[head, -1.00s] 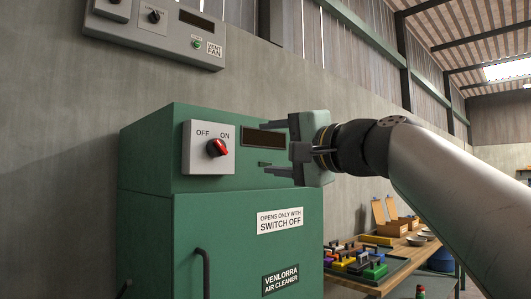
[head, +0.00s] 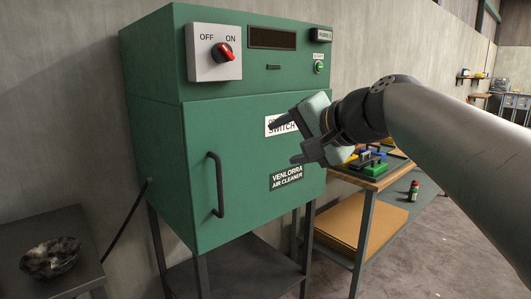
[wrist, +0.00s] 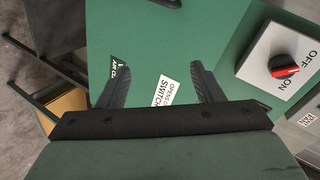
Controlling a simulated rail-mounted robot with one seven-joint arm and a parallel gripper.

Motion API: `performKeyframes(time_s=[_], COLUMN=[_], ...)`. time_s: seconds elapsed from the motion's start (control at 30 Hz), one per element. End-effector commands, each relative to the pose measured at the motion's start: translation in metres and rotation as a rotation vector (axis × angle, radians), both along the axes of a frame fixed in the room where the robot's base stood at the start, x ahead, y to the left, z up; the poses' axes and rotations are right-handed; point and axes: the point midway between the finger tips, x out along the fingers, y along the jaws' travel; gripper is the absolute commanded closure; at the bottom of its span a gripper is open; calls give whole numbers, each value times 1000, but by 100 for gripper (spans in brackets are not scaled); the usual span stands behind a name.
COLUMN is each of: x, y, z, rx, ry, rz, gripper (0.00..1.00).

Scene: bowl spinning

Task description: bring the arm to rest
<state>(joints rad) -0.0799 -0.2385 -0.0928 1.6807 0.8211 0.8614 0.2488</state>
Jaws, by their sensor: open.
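My gripper (head: 283,143) is open and empty, in front of the upper right of the green air cleaner's door (head: 245,185). Its fingers hide part of the white switch label (head: 277,127). In the wrist view the two fingers (wrist: 158,70) stand apart with the green door behind them. I cannot tell how far the fingertips are from the door. The red knob (head: 224,52) on the white switch box (head: 205,68) is turned towards ON; it also shows in the wrist view (wrist: 284,67). The door looks shut, with its dark handle (head: 215,185) at the left.
A dark bowl (head: 50,258) sits on a grey stand at the lower left. A wooden table (head: 385,172) with coloured blocks stands right of the cleaner, close behind my gripper.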

Motion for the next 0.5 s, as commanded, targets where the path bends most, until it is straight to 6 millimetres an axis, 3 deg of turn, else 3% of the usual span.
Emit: performKeyframes(time_s=[0.17,0.3,0.4,0.5], x=[-60,-132,-177,-208], y=[-24,-51,-69,-81], z=[-101,-168,-197,-215], rx=[-397,-660,-793,-878], ry=[279,459,553,610], rz=[117,269,373,450], gripper=[40,40,40,40])
